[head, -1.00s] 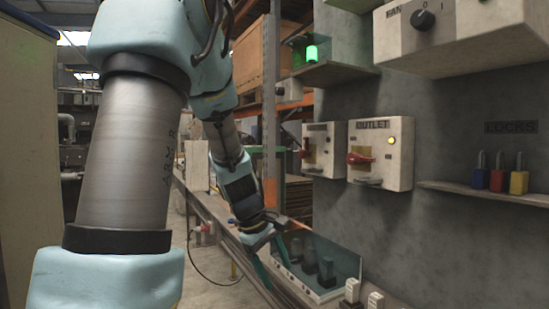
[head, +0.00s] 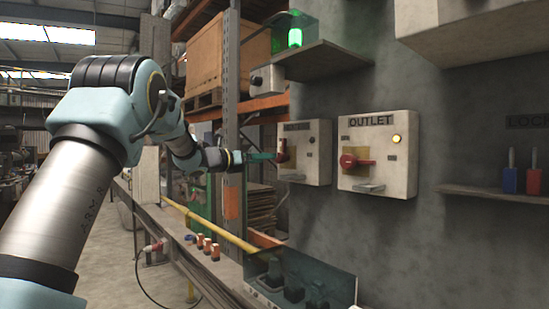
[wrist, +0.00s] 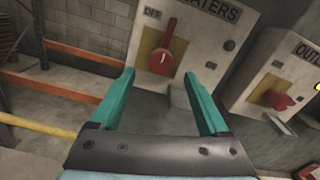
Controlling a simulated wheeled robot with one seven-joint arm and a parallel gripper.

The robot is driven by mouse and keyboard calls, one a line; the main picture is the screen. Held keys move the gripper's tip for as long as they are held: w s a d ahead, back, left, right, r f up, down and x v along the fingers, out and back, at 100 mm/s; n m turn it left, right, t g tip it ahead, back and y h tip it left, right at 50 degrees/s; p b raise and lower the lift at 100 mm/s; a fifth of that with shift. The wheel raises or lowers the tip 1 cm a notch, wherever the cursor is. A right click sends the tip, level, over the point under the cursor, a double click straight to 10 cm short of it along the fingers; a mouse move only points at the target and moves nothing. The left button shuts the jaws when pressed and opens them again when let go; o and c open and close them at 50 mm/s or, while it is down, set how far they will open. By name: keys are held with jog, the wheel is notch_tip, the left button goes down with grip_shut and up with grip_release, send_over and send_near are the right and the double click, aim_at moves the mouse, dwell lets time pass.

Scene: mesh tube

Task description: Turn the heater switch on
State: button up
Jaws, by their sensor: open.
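The heater box (head: 318,165) is a pale wall box left of the OUTLET box. In the wrist view its plate reads "...ATERS" (wrist: 222,14), with "OFF" near the top left. Its red switch handle (wrist: 167,45) sits on a yellow plate and points mostly up, slightly right in that view. The box's small round lamp (wrist: 229,45) looks dark. My gripper (wrist: 159,74) is open, its teal fingers pointing at the box, with the red switch seen between the tips. In the head view my gripper (head: 262,157) is close to the switch (head: 283,150); contact cannot be told.
The OUTLET box (head: 400,180), with a red handle and lit yellow lamp, is just right. A grey shelf (head: 490,192) holds coloured padlocks farther right. A green lamp (head: 295,38) glows above. A bench (head: 215,280) with an open-topped case (head: 330,280) runs below.

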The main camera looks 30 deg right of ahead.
aim_at(281, 158)
jog(key=d, duration=0.2)
jog(key=w+d+p, duration=0.1)
jog(key=d, duration=0.2)
jog(key=d+p, duration=0.1)
jog(key=d, duration=0.1)
jog(key=shift+w+d, duration=0.2)
jog(key=shift+d, duration=0.15)
grip_shut()
